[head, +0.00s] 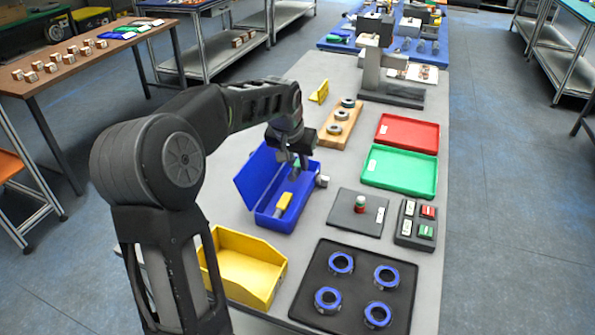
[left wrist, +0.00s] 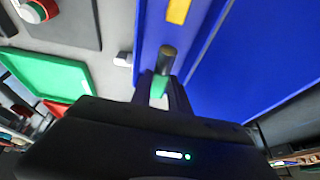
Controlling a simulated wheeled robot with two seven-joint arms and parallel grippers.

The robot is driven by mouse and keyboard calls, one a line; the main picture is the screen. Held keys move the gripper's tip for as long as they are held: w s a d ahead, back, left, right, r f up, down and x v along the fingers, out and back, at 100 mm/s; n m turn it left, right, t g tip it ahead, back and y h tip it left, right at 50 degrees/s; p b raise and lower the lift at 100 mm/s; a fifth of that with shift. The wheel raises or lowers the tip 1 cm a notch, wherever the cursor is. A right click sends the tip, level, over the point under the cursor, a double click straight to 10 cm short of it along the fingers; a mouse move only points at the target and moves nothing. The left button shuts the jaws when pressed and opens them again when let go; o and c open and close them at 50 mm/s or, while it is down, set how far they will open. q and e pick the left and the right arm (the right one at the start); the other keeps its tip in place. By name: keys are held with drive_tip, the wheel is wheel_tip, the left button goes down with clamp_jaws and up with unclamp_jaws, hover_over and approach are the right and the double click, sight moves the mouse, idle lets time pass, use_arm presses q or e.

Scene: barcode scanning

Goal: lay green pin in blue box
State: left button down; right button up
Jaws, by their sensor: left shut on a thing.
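The blue box (head: 266,214) stands open on the grey table, its lid tilted back on the left. A yellow piece (head: 284,201) lies inside; it also shows in the left wrist view (left wrist: 178,11). My left gripper (head: 297,172) is over the far part of the box, pointing down. Its fingers (left wrist: 162,92) are shut on the green pin (left wrist: 166,60), which has a dark grey end and a green part between the fingers. The pin appears over the box interior, near a wall; I cannot tell whether it touches the bottom. My right gripper is not in view.
A yellow bin (head: 235,242) stands in front of the box. A small light block (head: 322,181) sits by its right side. A dark pad with a red-topped button (head: 360,204), green tray (head: 400,170), red tray (head: 408,132) and a black ring board (head: 350,300) lie right.

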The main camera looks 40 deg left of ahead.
sight(296, 167)
use_arm(q)
drive_tip(key=shift+f, duration=1.65)
drive_tip(key=shift+f, duration=0.15)
drive_tip(key=shift+f, duration=0.25)
drive_tip(key=c, duration=1.3)
unclamp_jaws()
drive_tip(key=shift+o, duration=0.2)
drive_tip(key=shift+r, duration=0.2)
drive_tip(key=shift+r, duration=0.5)
drive_tip(key=v, duration=1.1)
drive_tip(key=shift+r+b, duration=0.2)
drive_tip(key=shift+b, duration=0.1)
drive_tip(key=shift+s+d, duration=0.1)
drive_tip(key=shift+s, duration=0.05)
